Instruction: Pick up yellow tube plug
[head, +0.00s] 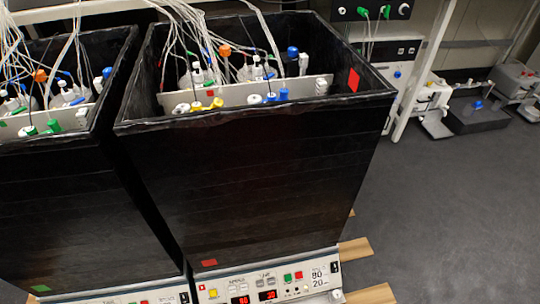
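A small yellow plug (216,103) shows inside the right black bioreactor box (250,165), low at the near white rack plate (240,94). It looks like a yellow knob or cap with a second yellow part close to its left; at this size I cannot tell whether they are one piece. White and blue plugs (270,97) sit beside it on the right, and a white one (181,108) on its left. The box's near rim lies just below it in the picture. My gripper is not in view.
A second black box (80,190) stands close on the left. Many thin white tubes (185,20) hang into both boxes from above. A control panel (270,290) is below the right box. Open grey floor (450,200) lies to the right, with pumps (515,80) beyond.

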